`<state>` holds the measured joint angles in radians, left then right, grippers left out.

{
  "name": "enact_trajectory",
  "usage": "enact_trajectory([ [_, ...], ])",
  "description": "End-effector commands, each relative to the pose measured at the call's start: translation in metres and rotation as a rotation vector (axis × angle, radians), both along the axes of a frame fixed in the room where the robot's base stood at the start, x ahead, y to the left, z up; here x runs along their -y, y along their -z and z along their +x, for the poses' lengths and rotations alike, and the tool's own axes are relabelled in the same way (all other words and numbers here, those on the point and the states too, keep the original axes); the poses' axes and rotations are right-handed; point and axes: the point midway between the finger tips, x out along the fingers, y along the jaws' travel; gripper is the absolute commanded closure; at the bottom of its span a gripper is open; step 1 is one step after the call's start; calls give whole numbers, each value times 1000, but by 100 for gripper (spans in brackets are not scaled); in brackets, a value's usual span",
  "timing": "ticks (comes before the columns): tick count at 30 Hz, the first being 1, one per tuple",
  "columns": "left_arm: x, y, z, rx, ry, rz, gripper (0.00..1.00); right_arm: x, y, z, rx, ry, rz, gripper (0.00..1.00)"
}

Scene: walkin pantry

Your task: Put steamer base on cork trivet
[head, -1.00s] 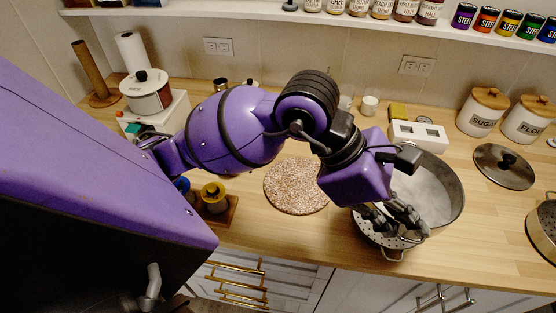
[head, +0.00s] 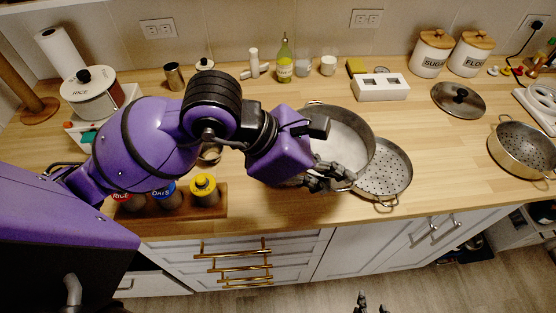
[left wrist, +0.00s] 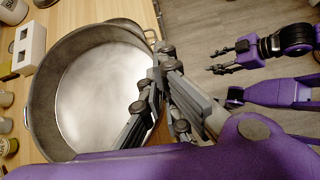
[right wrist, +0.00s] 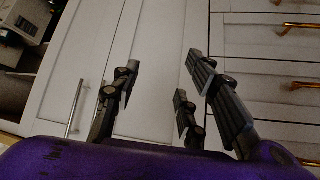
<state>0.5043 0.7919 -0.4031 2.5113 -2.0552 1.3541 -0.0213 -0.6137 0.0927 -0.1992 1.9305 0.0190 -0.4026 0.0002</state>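The steamer base (head: 352,122) is a deep grey round pot with a whitish inside, upright at the counter's middle. It fills much of the left wrist view (left wrist: 45,105). My left gripper (head: 328,178) is at its near rim, with fingers on both sides of the wall (left wrist: 155,85), and appears shut on it. The cork trivet, a round speckled mat in the earlier head view, is not visible now; whether it is under the pot or behind my arm cannot be told. My right gripper (right wrist: 162,75) is open and empty, low in front of the cabinets; its fingertips show in the head view (head: 370,302).
A perforated steamer pan (head: 392,172) sits close right of the pot. A dark lid (head: 458,99), a white block (head: 381,87) and canisters (head: 432,52) stand farther back. A jar rack (head: 215,205) is at the left front.

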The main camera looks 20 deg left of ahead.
Motion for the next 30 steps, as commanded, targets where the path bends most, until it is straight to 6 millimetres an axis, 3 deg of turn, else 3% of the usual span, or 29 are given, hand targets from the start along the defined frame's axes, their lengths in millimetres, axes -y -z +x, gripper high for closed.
enact_trajectory([
  [1, -11, 16, 6, -16, -6, 3, 100, 3, 15, -13, -29, 3, -5, 60],
  [6, -46, 41, 27, -24, -5, 5, 100, 15, 48, -34, -73, 10, -29, 60],
  [9, -67, 45, 39, -18, -7, 3, 100, 20, 44, -23, -49, 15, -37, 60],
  [15, -90, 72, 53, -8, -4, 0, 100, 15, 27, -4, -1, 25, -24, 60],
  [25, -109, 98, 64, -6, -3, 0, 100, 12, 31, -11, -20, 21, -21, 60],
  [30, -107, 119, 63, -3, -2, -2, 100, 12, 26, -9, -17, 15, -20, 60],
])
